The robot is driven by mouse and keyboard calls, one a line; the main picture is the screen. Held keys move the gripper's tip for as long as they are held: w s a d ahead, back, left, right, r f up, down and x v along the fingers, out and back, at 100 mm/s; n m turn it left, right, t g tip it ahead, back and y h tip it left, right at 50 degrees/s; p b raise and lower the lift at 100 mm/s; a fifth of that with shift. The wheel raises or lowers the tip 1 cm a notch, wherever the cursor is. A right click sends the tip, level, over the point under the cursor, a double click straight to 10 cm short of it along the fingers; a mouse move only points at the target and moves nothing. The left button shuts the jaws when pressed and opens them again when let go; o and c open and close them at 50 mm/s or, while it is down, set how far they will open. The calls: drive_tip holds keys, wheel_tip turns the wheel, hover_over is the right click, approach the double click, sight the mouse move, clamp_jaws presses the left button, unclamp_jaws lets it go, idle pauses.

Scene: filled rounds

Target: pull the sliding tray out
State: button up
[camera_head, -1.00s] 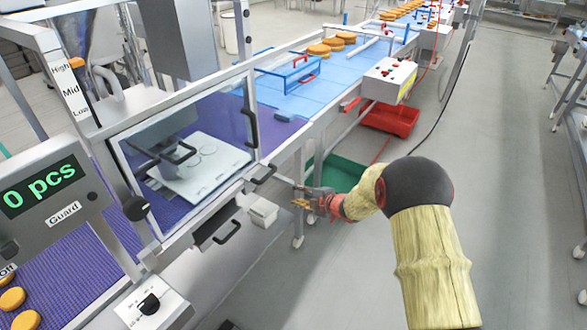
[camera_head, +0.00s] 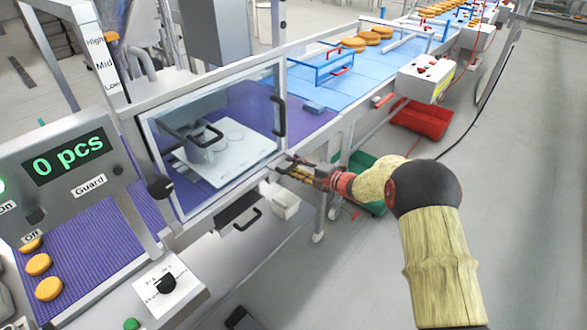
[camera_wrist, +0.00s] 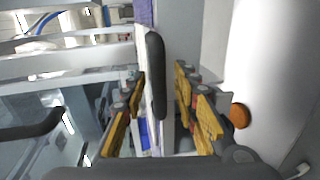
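The sliding tray (camera_head: 238,166) is a flat white plate with round outlines, behind the clear guard (camera_head: 165,160) in the head view. My gripper (camera_head: 284,166) is at the machine's front edge, near the guard's lower right corner. It hides most of what is there. In the wrist view a black bar handle (camera_wrist: 155,75), apparently the tray's, lies between the yellow-padded fingers of my gripper (camera_wrist: 160,115). The fingers are apart, with a clear gap to the right finger. The handle looks closer to the left finger; contact cannot be told.
The guard has its own upright black handle (camera_head: 279,115). Below the front edge are another black handle (camera_head: 248,219) and a small white bin (camera_head: 286,204). A control box with a black knob (camera_head: 166,283) stands at lower left. Open floor (camera_head: 530,200) lies to the right.

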drive_tip(key=shift+w+a, duration=0.15)
drive_tip(key=shift+c, duration=0.8)
clamp_jaws()
